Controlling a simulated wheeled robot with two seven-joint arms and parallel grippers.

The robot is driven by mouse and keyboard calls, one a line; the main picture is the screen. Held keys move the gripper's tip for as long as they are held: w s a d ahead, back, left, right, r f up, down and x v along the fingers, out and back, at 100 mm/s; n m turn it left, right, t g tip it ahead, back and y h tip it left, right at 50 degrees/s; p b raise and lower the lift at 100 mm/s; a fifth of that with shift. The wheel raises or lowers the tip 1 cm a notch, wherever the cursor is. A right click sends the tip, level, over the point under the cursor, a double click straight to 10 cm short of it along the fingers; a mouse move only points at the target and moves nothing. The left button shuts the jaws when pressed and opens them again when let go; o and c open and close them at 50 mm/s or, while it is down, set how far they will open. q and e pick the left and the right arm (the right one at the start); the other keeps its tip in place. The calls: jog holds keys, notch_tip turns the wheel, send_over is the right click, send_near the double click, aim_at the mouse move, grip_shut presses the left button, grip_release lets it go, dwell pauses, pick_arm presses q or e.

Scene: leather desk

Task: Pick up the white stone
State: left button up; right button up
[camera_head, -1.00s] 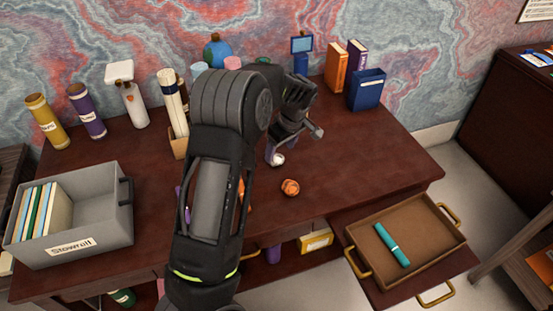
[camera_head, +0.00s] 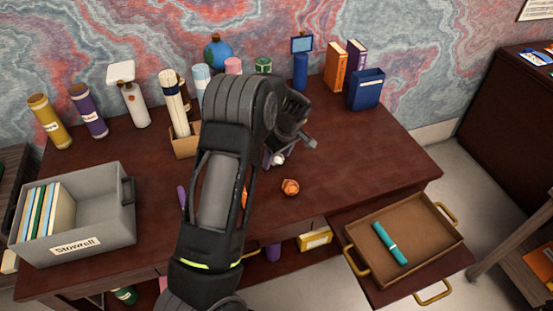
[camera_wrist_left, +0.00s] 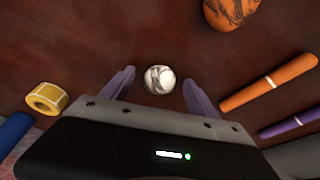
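The white stone (camera_wrist_left: 159,79) is a small round ball with dark veins on the desk. In the left wrist view it lies between and slightly beyond the fingertips of my left gripper (camera_wrist_left: 158,82), with gaps on both sides. The gripper is open, its purple-grey fingers spread. In the head view the left gripper (camera_head: 273,162) points down at the desk, with the stone (camera_head: 279,159) partly hidden beside its fingers. My right gripper is not in view.
An orange veined stone (camera_head: 290,187) lies close by. Orange (camera_wrist_left: 268,82) and purple (camera_wrist_left: 290,125) markers and a yellow tape roll (camera_wrist_left: 46,98) are near the gripper. A grey box (camera_head: 110,205) stands left; a tray (camera_head: 440,250) with a teal marker is right.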

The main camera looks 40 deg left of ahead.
pick_arm(q)
grip_shut()
dwell(0.6)
notch_tip(320, 180, up, 10)
jog(key=shift+r+b, duration=0.1)
jog(key=shift+b, duration=0.95)
